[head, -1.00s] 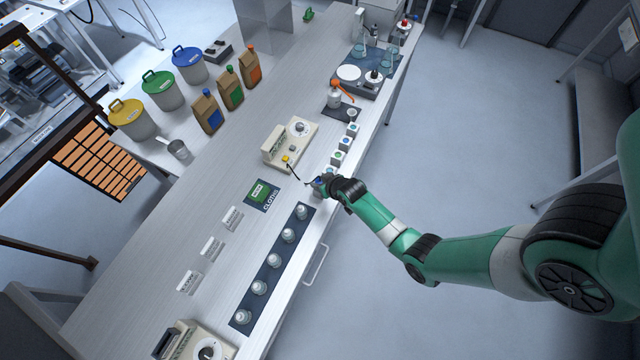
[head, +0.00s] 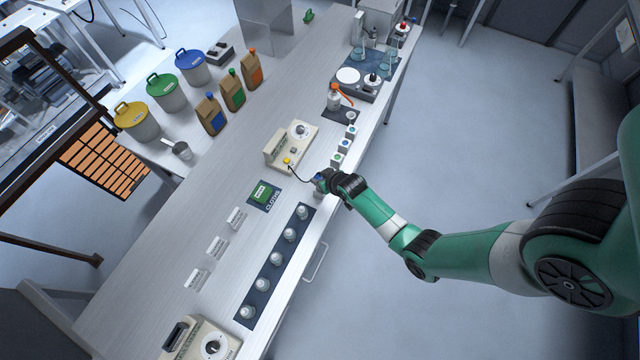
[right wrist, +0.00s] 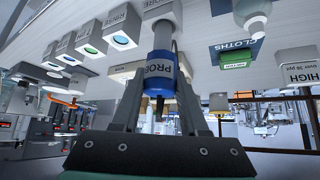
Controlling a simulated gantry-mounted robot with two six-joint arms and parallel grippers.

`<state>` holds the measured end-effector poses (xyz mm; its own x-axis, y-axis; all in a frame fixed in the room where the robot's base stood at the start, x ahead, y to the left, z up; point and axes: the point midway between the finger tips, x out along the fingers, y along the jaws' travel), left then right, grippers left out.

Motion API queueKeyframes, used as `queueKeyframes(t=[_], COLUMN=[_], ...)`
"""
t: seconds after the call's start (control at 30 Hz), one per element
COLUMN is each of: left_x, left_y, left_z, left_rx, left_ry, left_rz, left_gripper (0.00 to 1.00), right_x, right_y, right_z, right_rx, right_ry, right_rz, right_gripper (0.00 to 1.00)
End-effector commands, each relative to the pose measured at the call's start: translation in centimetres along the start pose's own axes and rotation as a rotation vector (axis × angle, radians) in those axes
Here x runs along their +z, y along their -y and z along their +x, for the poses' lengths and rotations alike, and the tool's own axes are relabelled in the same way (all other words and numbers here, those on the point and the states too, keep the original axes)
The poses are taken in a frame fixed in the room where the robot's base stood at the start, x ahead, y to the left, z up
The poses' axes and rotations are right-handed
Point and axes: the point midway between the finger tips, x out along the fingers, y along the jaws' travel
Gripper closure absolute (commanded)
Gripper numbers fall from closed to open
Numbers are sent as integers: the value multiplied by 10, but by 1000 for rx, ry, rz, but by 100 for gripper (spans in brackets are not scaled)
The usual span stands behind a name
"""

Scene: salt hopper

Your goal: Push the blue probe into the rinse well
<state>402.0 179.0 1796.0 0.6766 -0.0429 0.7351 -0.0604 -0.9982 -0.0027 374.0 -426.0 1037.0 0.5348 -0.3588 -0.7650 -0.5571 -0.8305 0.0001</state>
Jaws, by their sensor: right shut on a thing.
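The blue probe (right wrist: 160,72) is a grey-white cylinder with a blue band and a "PROBE" label. My right gripper (right wrist: 160,85) is shut around it; the same gripper shows in the head view (head: 320,182) at the bench's front edge. In the right wrist view, the probe's grey end points toward a white block (right wrist: 158,8); I cannot tell whether it sits inside. The rinse well (right wrist: 122,40), a white block labelled "RINSE" with a blue-ringed opening, is just left of that block and apart from the probe. My left gripper is out of view.
More wells with coloured rings (right wrist: 90,50) continue the row. A dark cable joins the probe to the cream meter (head: 292,145). The cloths mat (head: 264,196) and a strip of electrode-like bottles (head: 277,258) lie nearby. An orange-spouted wash bottle (head: 334,98) stands beyond the wells.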

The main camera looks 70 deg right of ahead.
Motion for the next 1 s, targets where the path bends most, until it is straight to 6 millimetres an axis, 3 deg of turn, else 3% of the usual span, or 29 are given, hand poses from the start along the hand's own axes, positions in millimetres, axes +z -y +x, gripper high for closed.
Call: queueKeyframes(t=[0.67,1.0], left_x=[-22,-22], left_y=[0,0], left_z=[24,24], left_rx=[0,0], left_ry=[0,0], left_rz=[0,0], left_gripper=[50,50], right_x=[-22,-22], right_y=[0,0], right_z=[-26,-26], right_rx=[0,0], right_ry=[0,0], right_rz=[0,1], right_gripper=[100,100])
